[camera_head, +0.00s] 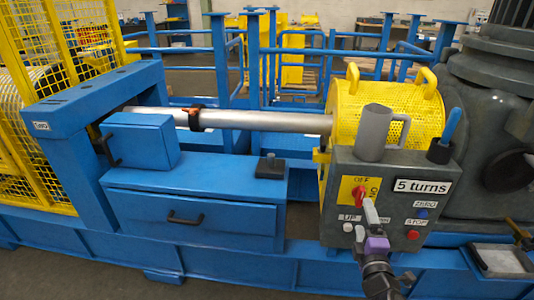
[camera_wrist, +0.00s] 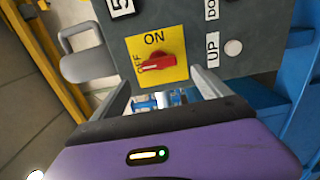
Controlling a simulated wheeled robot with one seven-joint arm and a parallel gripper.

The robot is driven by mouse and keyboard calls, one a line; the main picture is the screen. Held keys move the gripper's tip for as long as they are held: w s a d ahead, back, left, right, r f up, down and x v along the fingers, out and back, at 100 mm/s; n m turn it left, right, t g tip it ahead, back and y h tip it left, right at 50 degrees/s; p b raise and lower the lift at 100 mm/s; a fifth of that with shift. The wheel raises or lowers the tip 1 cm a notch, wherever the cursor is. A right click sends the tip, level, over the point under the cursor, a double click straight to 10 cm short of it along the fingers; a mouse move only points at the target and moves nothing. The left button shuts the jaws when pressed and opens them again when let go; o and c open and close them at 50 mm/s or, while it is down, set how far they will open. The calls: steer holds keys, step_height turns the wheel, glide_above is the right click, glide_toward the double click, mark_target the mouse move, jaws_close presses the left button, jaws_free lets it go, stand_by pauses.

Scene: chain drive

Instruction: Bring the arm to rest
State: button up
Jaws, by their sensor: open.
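My gripper (camera_head: 371,214) is in front of the grey control box (camera_head: 400,180), close to its face. In the wrist view my gripper (camera_wrist: 165,88) has its two fingers spread, with nothing between them. The red switch knob (camera_head: 359,193) sits on a yellow plate marked OFF and ON. In the wrist view the knob (camera_wrist: 153,63) is just beyond the fingertips and appears apart from them. Its handle seems to point toward OFF. My purple wrist (camera_head: 377,246) reaches up from the bottom of the head view.
A grey mug (camera_head: 372,135) and a black holder with a blue handle (camera_head: 440,150) stand on the control box. A yellow mesh guard (camera_head: 368,112) is behind. A blue drawer cabinet (camera_head: 195,205) is left; a tray (camera_head: 503,259) is right. Free room lies before the cabinet.

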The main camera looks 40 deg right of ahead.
steer(key=s+a+r+m+t+y+p, duration=0.2)
steer(key=a+r+m+t+y, duration=0.15)
steer(key=a, duration=0.75)
steer(key=s+a+r+m+t+y+p, duration=0.2)
steer(key=a+r+m+y+p, duration=0.15)
steer(key=a, duration=0.75)
steer(key=s+a+r+g+y+p, duration=0.1)
steer(key=s+a+r+y+p, duration=0.2)
steer(key=s+a, duration=0.4)
steer(key=s+a+r+m+g+y+p, duration=0.1)
steer(key=s+a+r+y+p, duration=0.2)
steer(key=s+a, duration=0.4)
steer(key=shift+r+y, duration=0.4)
steer(key=shift+r, duration=0.4)
steer(key=shift+w, duration=0.1)
